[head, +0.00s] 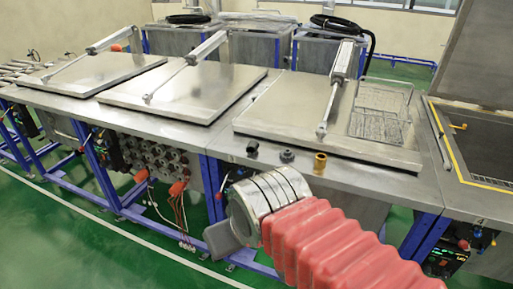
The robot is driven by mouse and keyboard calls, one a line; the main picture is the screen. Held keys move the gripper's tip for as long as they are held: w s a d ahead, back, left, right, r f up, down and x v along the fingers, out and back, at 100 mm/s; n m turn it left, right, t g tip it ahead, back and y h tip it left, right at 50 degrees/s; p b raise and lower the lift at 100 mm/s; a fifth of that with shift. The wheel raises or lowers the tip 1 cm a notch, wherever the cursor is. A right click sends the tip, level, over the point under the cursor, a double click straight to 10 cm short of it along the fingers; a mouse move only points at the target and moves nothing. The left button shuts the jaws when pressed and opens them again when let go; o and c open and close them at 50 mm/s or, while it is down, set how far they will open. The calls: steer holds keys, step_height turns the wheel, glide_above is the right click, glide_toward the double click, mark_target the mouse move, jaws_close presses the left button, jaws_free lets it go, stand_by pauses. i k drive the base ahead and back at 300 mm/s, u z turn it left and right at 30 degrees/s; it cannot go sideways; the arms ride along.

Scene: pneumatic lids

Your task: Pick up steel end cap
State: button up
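A small dark grey part (287,155) with a wider base sits near the front edge of the steel bench (225,137). It is the likeliest steel end cap, but it is too small to be sure. A black cylinder (252,148) stands to its left and a brass-coloured cylinder (320,162) to its right, each apart from it. My arm, with a red ribbed sleeve and a metal collar, reaches in from the lower right. My gripper (219,241) shows as a grey shape left of the collar, in front of and below the bench edge; its fingers cannot be made out.
Three flat steel lids, with one at the right (300,115), carry pneumatic cylinders (341,75). A wire basket (380,110) sits on the right lid. An open tank (480,145) with a yellow rim is at far right. Blue frames and hoses lie below the bench.

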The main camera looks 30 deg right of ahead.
mark_target(252, 149)
steer(key=u, duration=0.05)
steer(key=i, duration=1)
steer(key=z, duration=0.05)
